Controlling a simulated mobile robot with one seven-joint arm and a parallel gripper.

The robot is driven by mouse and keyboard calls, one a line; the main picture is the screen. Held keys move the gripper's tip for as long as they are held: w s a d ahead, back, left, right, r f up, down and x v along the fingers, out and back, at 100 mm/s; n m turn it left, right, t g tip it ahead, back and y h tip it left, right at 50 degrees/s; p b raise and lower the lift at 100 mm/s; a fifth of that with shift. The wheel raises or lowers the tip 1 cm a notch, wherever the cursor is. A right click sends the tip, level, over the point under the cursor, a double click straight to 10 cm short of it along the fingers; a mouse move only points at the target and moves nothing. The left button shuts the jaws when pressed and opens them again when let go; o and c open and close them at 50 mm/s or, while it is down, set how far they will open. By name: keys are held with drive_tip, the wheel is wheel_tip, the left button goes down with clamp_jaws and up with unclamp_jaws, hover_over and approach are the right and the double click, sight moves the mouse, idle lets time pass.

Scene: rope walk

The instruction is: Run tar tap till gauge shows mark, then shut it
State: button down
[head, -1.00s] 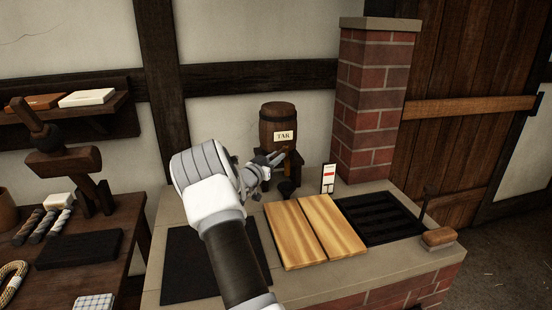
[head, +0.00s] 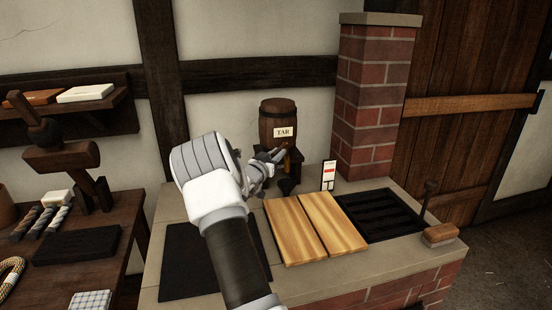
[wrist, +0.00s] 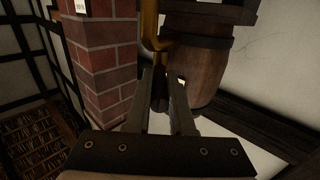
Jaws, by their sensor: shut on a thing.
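The tar barrel (head: 278,118), labelled TAR, stands on a dark wooden stand at the back of the brick bench. Its brass tap (wrist: 153,32) shows clearly in the wrist view and is mostly covered by my gripper in the head view. My gripper (head: 279,155) is at the front of the barrel, shut on the tap's handle; the fingers hide most of the handle. A dark cup (head: 287,187) sits below the tap; its contents cannot be seen. The gauge (head: 328,175), a small white upright plate with a red band, stands right of the cup; its exact reading is too small to tell.
Wooden boards (head: 315,230) and a black grate (head: 380,217) cover the bench top. A wooden-backed brush (head: 440,234) lies at its right corner. A brick chimney (head: 375,105) rises behind. The workbench at left holds rope pieces and a dark mat (head: 78,246).

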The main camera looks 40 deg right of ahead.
drive_tip(key=n+t+y+b, duration=0.1)
drive_tip(key=b, duration=0.2)
drive_tip(key=s+n+t+y+b, duration=0.1)
drive_tip(key=t+b, duration=0.1)
drive_tip(key=b, duration=0.1)
drive_tip(key=s+d+n+t+y+b, duration=0.1)
drive_tip(key=n+t+b, duration=0.1)
drive_tip(key=b, duration=0.2)
drive_tip(key=shift+d, duration=0.1)
drive_tip(key=shift+r+t, duration=0.15)
drive_tip(key=shift+t, duration=0.15)
drive_tip(key=c, duration=0.8)
unclamp_jaws()
drive_tip(key=v, duration=0.8)
drive_tip(key=p+v, duration=0.1)
drive_tip(key=v, duration=0.8)
drive_tip(key=shift+s+r, duration=0.1)
drive_tip(key=shift+r, duration=0.05)
